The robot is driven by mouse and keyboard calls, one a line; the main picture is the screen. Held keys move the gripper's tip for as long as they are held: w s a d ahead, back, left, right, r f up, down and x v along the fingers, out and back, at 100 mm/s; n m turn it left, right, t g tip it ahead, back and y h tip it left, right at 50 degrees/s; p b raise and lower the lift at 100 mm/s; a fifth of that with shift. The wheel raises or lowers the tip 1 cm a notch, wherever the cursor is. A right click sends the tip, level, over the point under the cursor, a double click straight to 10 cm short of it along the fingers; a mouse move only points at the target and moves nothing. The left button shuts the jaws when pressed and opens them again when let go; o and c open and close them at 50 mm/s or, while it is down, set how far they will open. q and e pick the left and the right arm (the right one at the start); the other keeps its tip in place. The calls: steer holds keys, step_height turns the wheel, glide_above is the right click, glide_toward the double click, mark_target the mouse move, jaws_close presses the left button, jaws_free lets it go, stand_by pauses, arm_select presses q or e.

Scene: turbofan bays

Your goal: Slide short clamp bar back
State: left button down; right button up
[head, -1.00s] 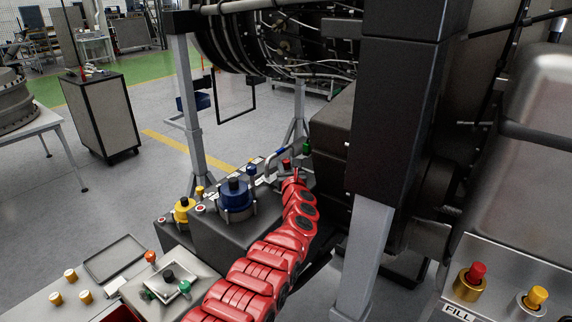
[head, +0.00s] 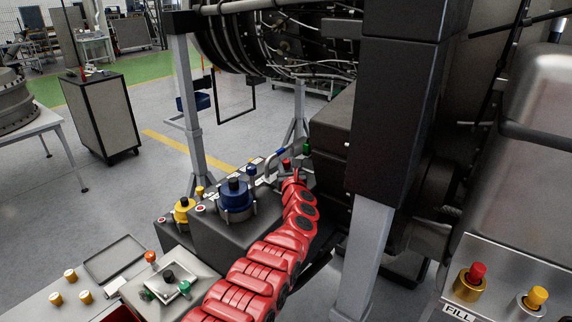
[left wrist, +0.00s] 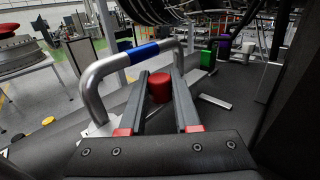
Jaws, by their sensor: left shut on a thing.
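My left gripper (left wrist: 160,78) is shut on a red knob (left wrist: 159,88), whose round top shows between the two dark fingers in the left wrist view. The red knob also shows small in the head view (head: 286,164), just beyond the end of my red left arm. My left gripper (head: 292,173) is small there and its fingers are hard to make out. A short pale metal bar (left wrist: 214,101) lies flat on the dark surface right of the knob. I cannot tell whether it is the short clamp bar or whether the knob is joined to it. My right gripper is out of view.
A silver handle with a blue band (left wrist: 143,53) arches close beside the left finger. A green block (left wrist: 208,56) stands behind to the right. A blue-capped fitting (head: 236,198) is left of my arm. A dark column (head: 402,105) rises on the right.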

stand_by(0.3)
arm_select(q)
steer(key=shift+s+d+r+p, duration=0.15)
steer(key=shift+s+d+p, duration=0.25)
steer(key=shift+p, duration=0.4)
steer(key=shift+s+d+p, duration=0.15)
steer(key=shift+d+p, duration=0.15)
steer(key=shift+d+f, duration=0.1)
steer(key=shift+f, duration=0.15)
steer(key=c, duration=0.9)
jaws_free()
steer(key=shift+o, duration=1.4)
steer(key=shift+s+d+r, duration=0.1)
